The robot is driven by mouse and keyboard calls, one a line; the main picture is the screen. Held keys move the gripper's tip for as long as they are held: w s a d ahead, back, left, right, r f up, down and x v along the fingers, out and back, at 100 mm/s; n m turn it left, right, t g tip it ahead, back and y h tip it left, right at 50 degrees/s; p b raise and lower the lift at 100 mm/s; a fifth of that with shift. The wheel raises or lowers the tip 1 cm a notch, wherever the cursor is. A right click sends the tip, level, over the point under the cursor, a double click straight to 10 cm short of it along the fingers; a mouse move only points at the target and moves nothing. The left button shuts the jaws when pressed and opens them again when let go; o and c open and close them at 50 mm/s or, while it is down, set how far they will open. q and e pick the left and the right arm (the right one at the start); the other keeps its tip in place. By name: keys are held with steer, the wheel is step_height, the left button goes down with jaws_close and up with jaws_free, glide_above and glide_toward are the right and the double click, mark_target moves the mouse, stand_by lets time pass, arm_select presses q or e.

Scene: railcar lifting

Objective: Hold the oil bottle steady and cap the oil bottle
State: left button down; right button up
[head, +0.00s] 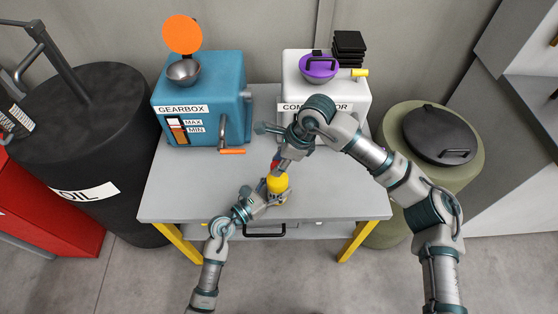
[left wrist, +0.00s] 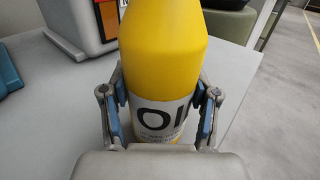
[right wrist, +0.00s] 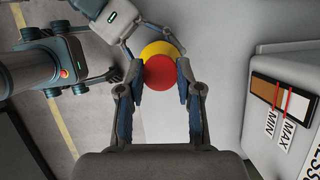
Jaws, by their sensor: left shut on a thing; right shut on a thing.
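The yellow oil bottle (head: 278,184) stands upright near the front of the grey table. My left gripper (head: 268,190) is shut around its lower body; in the left wrist view the bottle (left wrist: 160,60) sits between both fingers, its top out of frame. My right gripper (head: 277,163) is directly above the bottle, pointing down. In the right wrist view, its fingers are shut on the round red cap (right wrist: 161,78). The yellow bottle (right wrist: 160,50) shows behind the cap, which covers its top. I cannot tell whether the cap touches the neck.
A blue gearbox (head: 203,105) and a white compressor (head: 300,92) stand at the back of the table (head: 178,205). A black oil drum (head: 75,130) is at left and an olive drum (head: 465,175) at right. The table's front left is clear.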

steer(key=shift+f, duration=0.55)
stand_by(0.4)
